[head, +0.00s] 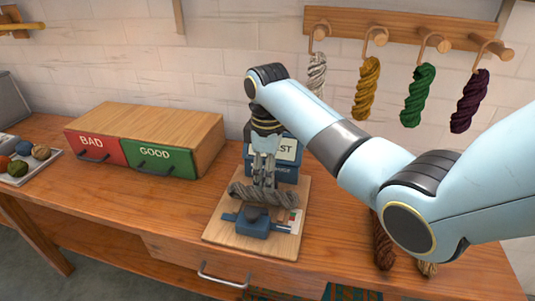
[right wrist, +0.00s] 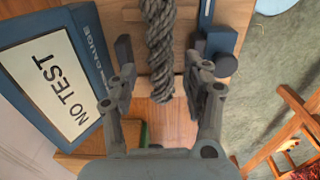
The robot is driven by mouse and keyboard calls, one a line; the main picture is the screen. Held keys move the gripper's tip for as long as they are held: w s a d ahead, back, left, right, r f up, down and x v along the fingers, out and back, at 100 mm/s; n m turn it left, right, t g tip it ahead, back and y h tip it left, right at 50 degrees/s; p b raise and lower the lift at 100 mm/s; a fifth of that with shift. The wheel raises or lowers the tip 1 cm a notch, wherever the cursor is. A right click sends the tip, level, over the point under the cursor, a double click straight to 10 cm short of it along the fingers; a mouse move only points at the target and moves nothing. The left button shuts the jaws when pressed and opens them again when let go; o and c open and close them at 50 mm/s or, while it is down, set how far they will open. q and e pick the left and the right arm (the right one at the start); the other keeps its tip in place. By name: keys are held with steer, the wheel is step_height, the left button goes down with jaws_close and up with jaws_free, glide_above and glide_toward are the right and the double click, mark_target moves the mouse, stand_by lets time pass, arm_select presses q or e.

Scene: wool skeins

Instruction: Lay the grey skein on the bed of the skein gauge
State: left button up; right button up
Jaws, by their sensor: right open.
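The grey skein (head: 240,190) lies crosswise over the skein gauge (head: 225,238), a wooden board with blue parts and a blue display. It also shows in the right wrist view (right wrist: 160,45), long and twisted. My right gripper (head: 264,184) points down at the middle of the skein. In the right wrist view its open fingers (right wrist: 162,82) stand apart on either side of the skein, with gaps. The bed under the skein is mostly hidden, so I cannot tell how closely it rests. The display (right wrist: 52,88) reads NO TEST. My left gripper is out of view.
A red BAD drawer (head: 95,149) and a green GOOD drawer (head: 160,160) stand left of the gauge. Pale, yellow (head: 366,88), green (head: 418,95) and purple (head: 469,100) skeins hang from a rack (head: 400,27) behind. Brown skeins (head: 383,245) show beneath my right arm.

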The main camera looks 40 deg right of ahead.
step_height(320, 180, up, 7)
steer(key=shift+s+f, duration=0.1)
stand_by(0.7)
